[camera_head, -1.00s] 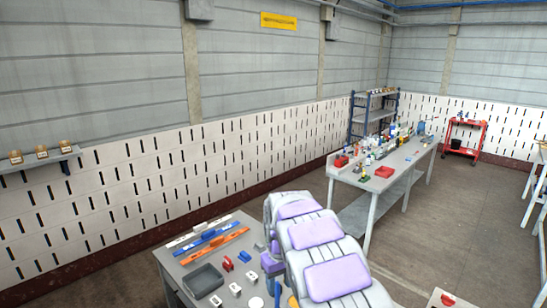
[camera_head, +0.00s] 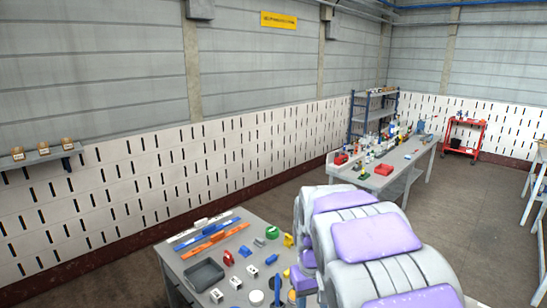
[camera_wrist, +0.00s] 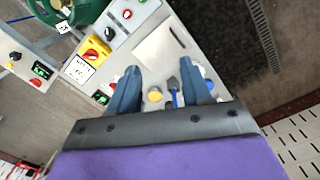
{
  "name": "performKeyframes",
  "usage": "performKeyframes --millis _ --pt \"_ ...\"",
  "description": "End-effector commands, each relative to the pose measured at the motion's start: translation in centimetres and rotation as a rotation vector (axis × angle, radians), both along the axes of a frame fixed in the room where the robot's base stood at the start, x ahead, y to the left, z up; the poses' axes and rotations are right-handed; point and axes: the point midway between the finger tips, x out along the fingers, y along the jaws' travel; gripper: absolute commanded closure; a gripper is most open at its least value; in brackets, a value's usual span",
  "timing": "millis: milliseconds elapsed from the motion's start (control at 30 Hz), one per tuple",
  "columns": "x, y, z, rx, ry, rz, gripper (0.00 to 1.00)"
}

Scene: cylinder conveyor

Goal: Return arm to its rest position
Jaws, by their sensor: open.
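My gripper (camera_wrist: 163,92) shows in the wrist view as two blue-grey fingers spread apart, open with nothing between them. Below the fingers in that view, well past the tips, is a light panel or bench with small items on it. In the head view my white and purple arm is folded up at the lower right, in front of the near table (camera_head: 243,231). My gripper itself is hidden behind the arm in that view, apart from a blue part that may belong to it.
The near table holds a grey tray (camera_head: 204,273), blue and orange bars, a red item (camera_head: 229,257), a green item (camera_head: 272,232) and several small blocks. A long bench (camera_head: 405,165) with many items, a blue shelf rack (camera_head: 373,115) and a red cart (camera_head: 465,138) stand further back. Floor between is clear.

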Motion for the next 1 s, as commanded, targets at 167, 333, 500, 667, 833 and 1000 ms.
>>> performKeyframes --millis 167,333,500,667,833,1000 --pt "-6.1 -2.1 0.8 -0.004 0.019 -0.074 0.52" --pt "-12.1 -3.4 0.8 -0.002 0.042 -0.135 0.52" --pt "-18.1 -4.3 0.1 0.001 0.064 -0.186 0.52" --pt "-23.8 -4.8 -1.2 0.002 0.09 -0.224 0.52" --pt "-28.7 -4.9 -2.7 0.005 0.109 -0.252 0.52" --pt "-31.4 -5.0 -3.7 0.002 0.124 -0.263 0.52"
